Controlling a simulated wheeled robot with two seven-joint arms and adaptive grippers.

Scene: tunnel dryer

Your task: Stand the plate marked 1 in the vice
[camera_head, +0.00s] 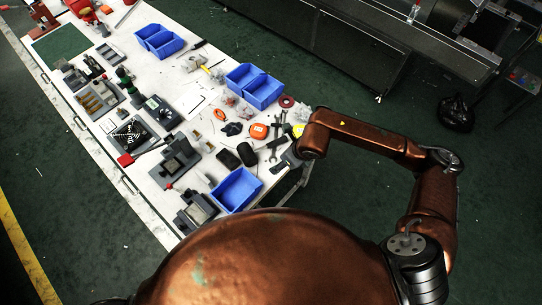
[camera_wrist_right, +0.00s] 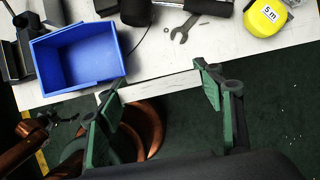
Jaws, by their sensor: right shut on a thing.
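My right gripper (camera_wrist_right: 158,102) has green-padded fingers set wide apart in the right wrist view, just off the table's near edge. It is shut on a pale thin plate (camera_wrist_right: 165,84), which shows as a narrow strip between the fingers; no number is readable on it. In the head view the right gripper is mostly hidden below my arm, near the table's right corner. Two grey clamp-like devices stand on the table: one (camera_head: 178,161) near the middle and one (camera_head: 196,212) at the near end. I cannot tell which is the vice. My left gripper is not in view.
A blue bin (camera_head: 236,190) stands between the near device and my right arm; it also shows in the right wrist view (camera_wrist_right: 78,58). Wrenches, a yellow tape measure (camera_wrist_right: 265,17) and dark cylinders lie close by. More blue bins (camera_head: 255,86) stand farther back. The table is crowded.

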